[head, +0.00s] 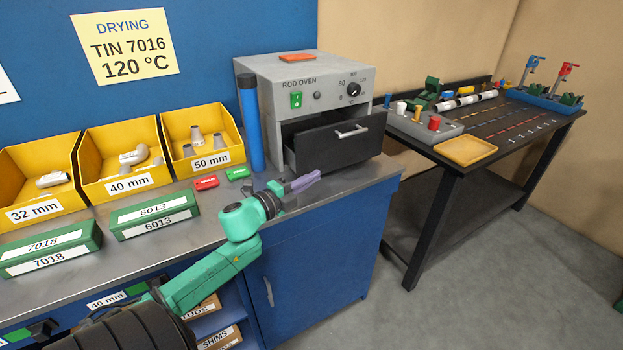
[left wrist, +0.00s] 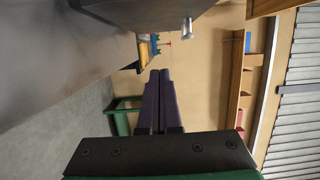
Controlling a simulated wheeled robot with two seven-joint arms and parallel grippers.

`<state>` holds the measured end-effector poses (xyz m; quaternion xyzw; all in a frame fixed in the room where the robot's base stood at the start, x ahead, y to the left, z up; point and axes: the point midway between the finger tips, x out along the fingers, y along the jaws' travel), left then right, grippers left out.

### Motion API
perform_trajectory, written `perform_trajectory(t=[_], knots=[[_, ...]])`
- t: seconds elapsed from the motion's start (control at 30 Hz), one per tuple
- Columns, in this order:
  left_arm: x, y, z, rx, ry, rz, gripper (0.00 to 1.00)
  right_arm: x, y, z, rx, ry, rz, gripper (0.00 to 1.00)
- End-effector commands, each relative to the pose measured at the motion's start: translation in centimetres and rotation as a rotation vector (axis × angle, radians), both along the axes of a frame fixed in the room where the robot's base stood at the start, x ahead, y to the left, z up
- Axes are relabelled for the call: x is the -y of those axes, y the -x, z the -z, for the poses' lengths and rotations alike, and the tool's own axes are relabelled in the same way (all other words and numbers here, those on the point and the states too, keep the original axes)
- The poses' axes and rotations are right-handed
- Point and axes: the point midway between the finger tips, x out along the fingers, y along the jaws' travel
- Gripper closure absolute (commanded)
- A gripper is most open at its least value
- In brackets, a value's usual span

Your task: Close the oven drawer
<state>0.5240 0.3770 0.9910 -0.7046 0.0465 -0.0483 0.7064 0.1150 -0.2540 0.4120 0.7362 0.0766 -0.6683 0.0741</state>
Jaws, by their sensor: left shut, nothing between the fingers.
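The grey rod oven (head: 262,75) stands on the bench against the blue wall. Its drawer (head: 328,148) has a black front and a light bar handle (head: 352,131). The drawer is pulled partly out, with a dark gap above and behind its front. My left gripper (head: 312,178) has purple fingers, shut and empty, below and in front of the drawer front, apart from the handle. In the left wrist view the shut fingers (left wrist: 161,82) point past the drawer, whose handle (left wrist: 187,27) shows near the top. My right gripper is not in view.
A blue tube (head: 249,122) stands left of the oven. Red (head: 206,182) and green (head: 237,172) small boxes lie on the bench near my left arm. Yellow bins (head: 205,142) line the left. A black table (head: 470,150) stands to the right beyond open floor.

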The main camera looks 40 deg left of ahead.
Motion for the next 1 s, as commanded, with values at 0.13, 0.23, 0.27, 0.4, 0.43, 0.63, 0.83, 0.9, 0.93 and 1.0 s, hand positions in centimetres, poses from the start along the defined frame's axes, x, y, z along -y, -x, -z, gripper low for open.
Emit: perform_trajectory(t=[0.13,0.23,0.27,0.4,0.43,0.63,0.83,0.9,0.93,1.0], knots=[[-1.2,2.7,0.0,-0.006,0.006,0.005,1.0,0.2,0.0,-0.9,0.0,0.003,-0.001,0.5],[-2.0,4.7,0.1,-0.005,0.003,0.005,1.0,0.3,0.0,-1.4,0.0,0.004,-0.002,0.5],[-2.1,5.1,0.2,-0.005,0.003,0.004,1.0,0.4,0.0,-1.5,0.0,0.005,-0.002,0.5],[-2.3,5.3,0.3,0.001,-0.001,0.0,1.0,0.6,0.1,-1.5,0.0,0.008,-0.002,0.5],[-2.3,5.0,0.3,0.003,0.0,0.0,1.0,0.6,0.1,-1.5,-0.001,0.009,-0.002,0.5],[-1.9,1.4,0.1,0.006,0.001,-0.001,1.0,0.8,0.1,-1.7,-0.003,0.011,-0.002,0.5],[-1.4,-2.7,0.1,0.003,0.001,-0.002,1.0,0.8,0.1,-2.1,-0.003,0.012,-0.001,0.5],[-1.2,-4.1,0.0,0.004,0.002,-0.002,1.0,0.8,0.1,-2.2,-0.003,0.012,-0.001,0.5],[-1.1,-4.7,0.0,0.004,0.001,-0.002,1.0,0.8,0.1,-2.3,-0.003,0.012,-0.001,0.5],[-2.7,-5.0,0.2,-0.004,-0.009,-0.001,1.0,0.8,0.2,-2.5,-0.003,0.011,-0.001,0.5]])
